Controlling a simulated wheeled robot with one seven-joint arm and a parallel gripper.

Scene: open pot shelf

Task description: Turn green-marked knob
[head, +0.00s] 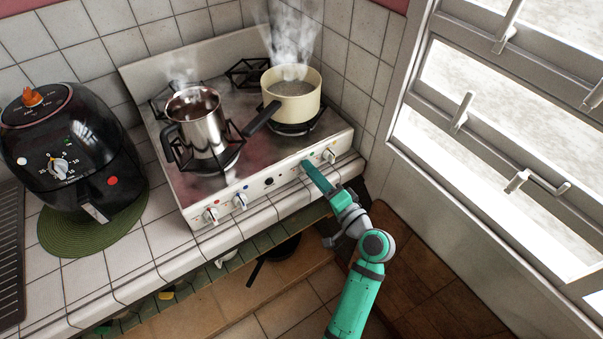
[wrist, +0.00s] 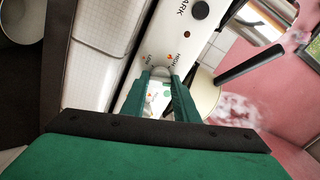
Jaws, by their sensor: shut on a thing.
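The stove's front panel (head: 283,175) carries a row of knobs. My gripper (head: 306,166) reaches the panel from the lower right, at the knob right of the black centre button (head: 268,181). In the wrist view my gripper (wrist: 170,82) has its two green fingers closed around a pale knob (wrist: 160,72), with HIGH and LOW printed beside it. A small green dot (wrist: 168,90) shows between the fingers. In the head view the fingers hide most of this knob, so its angle cannot be told.
A steel pot (head: 200,120) steams on the left. Another knob (head: 329,155) sits just right of my gripper. A black air fryer (head: 75,140) stands left.

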